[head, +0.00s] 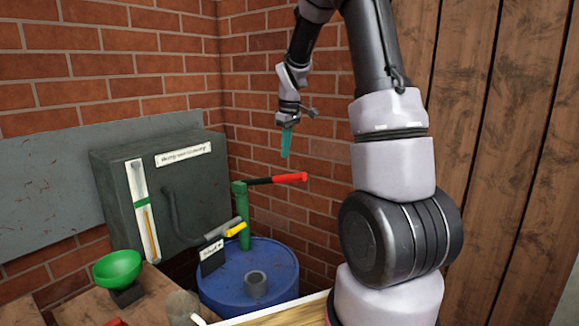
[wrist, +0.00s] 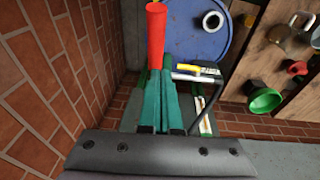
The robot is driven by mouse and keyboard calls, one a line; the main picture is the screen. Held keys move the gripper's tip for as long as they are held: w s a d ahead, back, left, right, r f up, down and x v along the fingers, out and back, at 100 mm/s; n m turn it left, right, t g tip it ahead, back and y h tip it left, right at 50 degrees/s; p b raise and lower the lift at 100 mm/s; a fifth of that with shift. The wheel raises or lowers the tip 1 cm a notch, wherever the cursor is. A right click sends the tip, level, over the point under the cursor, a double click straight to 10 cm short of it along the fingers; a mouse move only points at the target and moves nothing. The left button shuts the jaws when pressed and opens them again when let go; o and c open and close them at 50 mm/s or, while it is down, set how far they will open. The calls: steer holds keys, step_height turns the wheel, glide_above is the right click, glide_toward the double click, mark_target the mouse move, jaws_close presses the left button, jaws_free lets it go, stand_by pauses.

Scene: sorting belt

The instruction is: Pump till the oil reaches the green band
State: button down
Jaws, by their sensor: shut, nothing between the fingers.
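The hand pump (head: 243,215) is green, with a black lever ending in a red grip (head: 289,178) that points right and is close to level. My gripper (head: 286,155) points down above the red grip, shut and empty, with a small gap visible below its teal fingers. In the wrist view the fingers (wrist: 165,70) lie side by side and the red grip (wrist: 156,38) shows beyond their tips. The gauge (head: 148,225) on the grey tank (head: 115,200) is a white strip with a green band (head: 141,203). A yellow-orange column (head: 150,238) stands below the band; whether it touches is unclear.
The pump stands on a blue drum (head: 225,290) in the brick corner. A yellow-tipped part (head: 236,229) and a labelled tag (head: 211,258) are beside the pump. A green funnel (head: 117,268) stands at the left on a wooden top. Air right of the grip is clear.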

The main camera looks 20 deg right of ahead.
mark_target(290, 175)
steer(key=f, duration=0.3)
steer(key=d+f, duration=0.1)
steer(key=f, duration=0.1)
steer(key=shift+s+d+f, duration=0.1)
steer(key=shift+f, duration=0.3)
